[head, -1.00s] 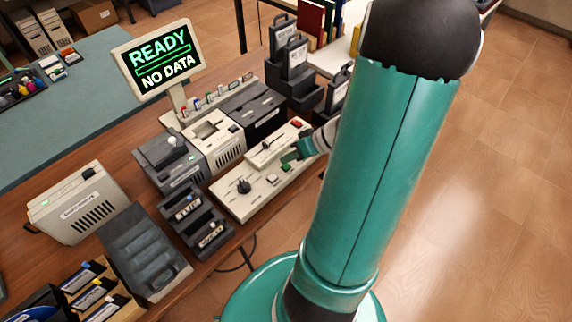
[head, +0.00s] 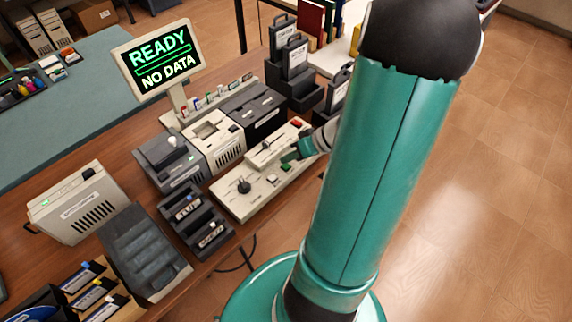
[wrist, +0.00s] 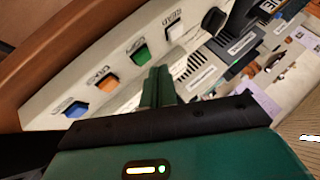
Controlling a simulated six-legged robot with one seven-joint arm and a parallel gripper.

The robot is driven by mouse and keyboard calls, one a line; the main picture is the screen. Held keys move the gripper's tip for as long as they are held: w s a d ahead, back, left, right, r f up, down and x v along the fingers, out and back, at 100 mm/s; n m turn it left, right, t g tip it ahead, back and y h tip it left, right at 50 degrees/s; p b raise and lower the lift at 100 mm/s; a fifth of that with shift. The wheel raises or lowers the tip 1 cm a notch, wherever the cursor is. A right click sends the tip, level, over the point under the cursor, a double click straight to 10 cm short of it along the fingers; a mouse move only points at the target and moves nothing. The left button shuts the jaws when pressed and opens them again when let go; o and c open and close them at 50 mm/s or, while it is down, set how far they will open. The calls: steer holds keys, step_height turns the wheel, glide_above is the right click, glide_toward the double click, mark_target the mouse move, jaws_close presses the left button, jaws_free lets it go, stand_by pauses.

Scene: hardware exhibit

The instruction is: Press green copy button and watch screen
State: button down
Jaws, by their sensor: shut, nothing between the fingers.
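The green button (wrist: 141,54) sits in the row on the cream control panel (wrist: 50,92), between an orange and a white button. It also shows in the head view (head: 286,167). My gripper (wrist: 158,72) is shut and empty; its green fingertips are close to the green button, just right of it in the wrist view. No contact can be made out. In the head view my gripper (head: 289,156) is over the panel, partly hidden behind my arm. The screen (head: 158,60) on its stand reads "READY" and "NO DATA" in green and white.
In the wrist view, an orange button (wrist: 107,82), a blue button (wrist: 75,108), a white button (wrist: 175,30) and a black knob (wrist: 214,20) flank the green one. A red button (head: 297,124) is at the panel's back. Grey and cream machines (head: 212,140) stand behind it.

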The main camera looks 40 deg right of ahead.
steer(key=shift+f, duration=0.15)
steer(key=shift+f, duration=0.25)
steer(key=shift+f, duration=0.4)
stand_by(0.8)
stand_by(0.3)
steer(key=shift+r, duration=0.8)
steer(key=shift+r, duration=0.1)
step_height(320, 180, up, 5)
steer(key=shift+f, duration=0.1)
stand_by(0.9)
